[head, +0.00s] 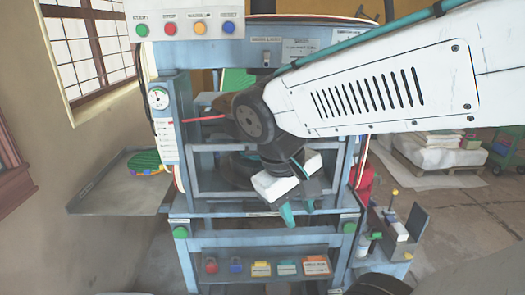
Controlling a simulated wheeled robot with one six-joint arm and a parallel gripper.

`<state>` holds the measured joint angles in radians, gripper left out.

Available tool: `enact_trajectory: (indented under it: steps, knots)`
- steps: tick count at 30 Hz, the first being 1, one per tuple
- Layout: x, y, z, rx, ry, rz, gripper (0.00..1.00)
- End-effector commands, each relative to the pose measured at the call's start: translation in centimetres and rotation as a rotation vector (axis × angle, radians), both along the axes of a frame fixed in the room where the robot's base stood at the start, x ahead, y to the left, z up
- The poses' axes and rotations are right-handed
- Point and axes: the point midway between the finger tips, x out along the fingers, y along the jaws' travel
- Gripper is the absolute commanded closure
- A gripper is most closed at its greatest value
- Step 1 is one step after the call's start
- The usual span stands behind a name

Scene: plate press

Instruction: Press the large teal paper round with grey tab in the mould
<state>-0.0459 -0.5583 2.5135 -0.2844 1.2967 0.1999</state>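The blue press frame (180,95) stands in front of me. Behind its clear front guard (215,180) a dark round form, perhaps the mould, shows partly; my arm hides much of it. A stack of coloured rounds (145,159), green on top, lies on the grey side tray at left. I cannot make out a large teal round with a grey tab among them. My gripper (298,210) hangs in front of the press, fingers pointing down, teal tips apart. No object shows between them.
The grey side tray (100,190) juts out left. A small stand (400,228) with bottles is at right. A wrapped pallet (435,153) stands behind, with open floor before it.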

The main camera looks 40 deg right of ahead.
Motion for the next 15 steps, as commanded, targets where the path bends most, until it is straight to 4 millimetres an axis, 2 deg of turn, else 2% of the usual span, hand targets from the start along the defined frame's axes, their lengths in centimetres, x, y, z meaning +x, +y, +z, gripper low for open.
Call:
enact_trajectory:
  steps: [3, 7, 11, 15]
  knots:
    - [2.5, -3.1, -0.5, -0.233, 0.111, -0.025, 0.67]
    - [6.1, -5.8, -0.6, -0.503, 0.164, -0.024, 0.67]
    - [10.8, -7.4, -0.6, -0.772, 0.152, 0.017, 0.67]
    - [16.4, -7.4, -1.3, -1.020, 0.075, 0.100, 0.67]
